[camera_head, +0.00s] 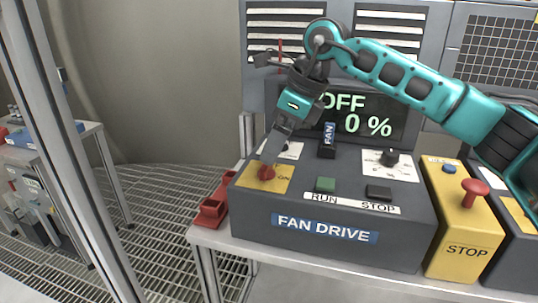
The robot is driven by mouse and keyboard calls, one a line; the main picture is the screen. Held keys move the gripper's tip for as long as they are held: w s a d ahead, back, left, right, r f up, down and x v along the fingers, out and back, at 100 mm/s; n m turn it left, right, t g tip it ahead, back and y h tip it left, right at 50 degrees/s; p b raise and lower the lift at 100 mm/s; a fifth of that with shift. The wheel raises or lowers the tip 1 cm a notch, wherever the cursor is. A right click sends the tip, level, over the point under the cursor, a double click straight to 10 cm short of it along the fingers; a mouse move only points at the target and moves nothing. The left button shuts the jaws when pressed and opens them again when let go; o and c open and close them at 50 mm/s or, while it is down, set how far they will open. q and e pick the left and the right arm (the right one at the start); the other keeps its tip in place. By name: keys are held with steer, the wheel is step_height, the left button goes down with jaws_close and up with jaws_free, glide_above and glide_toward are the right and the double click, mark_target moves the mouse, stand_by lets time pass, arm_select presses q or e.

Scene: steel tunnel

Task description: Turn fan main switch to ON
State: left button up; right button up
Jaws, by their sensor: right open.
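The dark grey fan drive box (260,222) stands on the bench, with a FAN DRIVE label on its front. Its display (385,118) reads OFF and 0 %. The red switch knob (266,173) sits on a yellow plate (248,180) at the box's left, with ON lettering partly visible beside it. My right gripper (268,163) reaches down from above, its fingertips at the knob. It is open; I cannot tell whether the fingers touch the knob. They hide part of the knob and plate. My left gripper is out of view.
A green RUN button (325,184), black STOP button (378,192), black dial (389,158) and FAN-tagged part (328,140) share the panel. A yellow STOP box (462,220) with a red button stands right. A red bracket (211,208) lies left of the fan box.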

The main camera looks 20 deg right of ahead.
mark_target(266, 168)
steer(key=shift+x, duration=2.4)
steer(key=shift+r, duration=0.1)
steer(key=c, duration=1.1)
